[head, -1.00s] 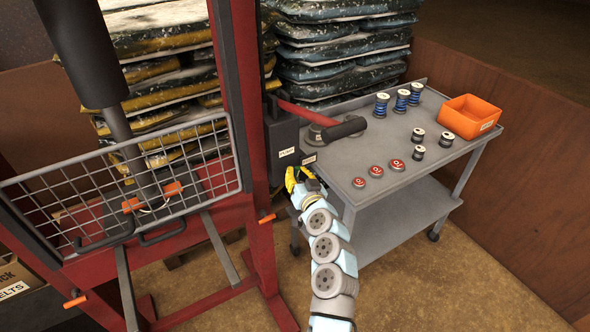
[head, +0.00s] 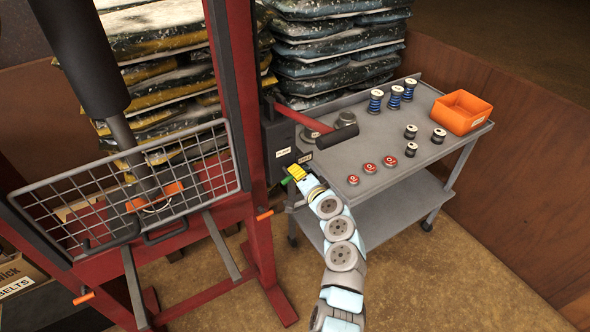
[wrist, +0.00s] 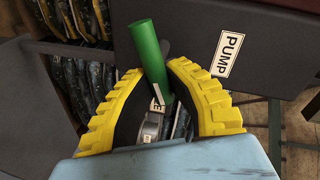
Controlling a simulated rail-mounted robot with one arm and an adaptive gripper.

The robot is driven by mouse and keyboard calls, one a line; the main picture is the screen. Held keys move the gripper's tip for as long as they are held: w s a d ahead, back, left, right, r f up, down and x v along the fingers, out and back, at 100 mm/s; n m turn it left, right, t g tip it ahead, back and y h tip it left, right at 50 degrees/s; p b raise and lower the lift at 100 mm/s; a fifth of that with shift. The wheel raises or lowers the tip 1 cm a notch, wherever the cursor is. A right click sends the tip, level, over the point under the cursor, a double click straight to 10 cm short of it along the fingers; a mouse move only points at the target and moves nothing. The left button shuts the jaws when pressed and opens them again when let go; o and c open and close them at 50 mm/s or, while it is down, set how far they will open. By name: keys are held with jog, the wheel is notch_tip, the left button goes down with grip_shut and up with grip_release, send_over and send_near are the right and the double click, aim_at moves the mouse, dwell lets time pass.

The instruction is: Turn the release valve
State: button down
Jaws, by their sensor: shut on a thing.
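The release valve shows as a green rod-like handle (wrist: 148,50) in the wrist view, with a bit of green (head: 285,181) at my gripper in the head view. My gripper (wrist: 158,76) has yellow ribbed fingers on both sides of the green handle and is shut on it. In the head view my gripper (head: 296,173) is beside the lower part of the dark pump box (head: 279,150). A partly hidden white label (wrist: 158,96) sits between the fingers. The valve's base is mostly hidden.
A red pump lever with a black grip (head: 337,137) reaches over the grey cart (head: 330,165). The cart carries spools, red-topped discs and an orange bin (head: 463,112). The red lift frame (head: 262,235) and wire guard (head: 70,215) stand left. Stacked bags are behind.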

jog(key=shift+f+m+g+y+p, duration=0.15)
jog(key=shift+m+y, duration=0.05)
jog(key=shift+m, duration=0.55)
jog(key=shift+f+m+g+y+p, duration=0.1)
jog(key=shift+m+g+y+p, duration=0.1)
jog(key=shift+m, duration=0.55)
jog(key=c, duration=1)
grip_release()
jog(key=shift+s+d, duration=0.1)
jog(key=shift+v, duration=5.9)
jog(key=shift+f, duration=0.15)
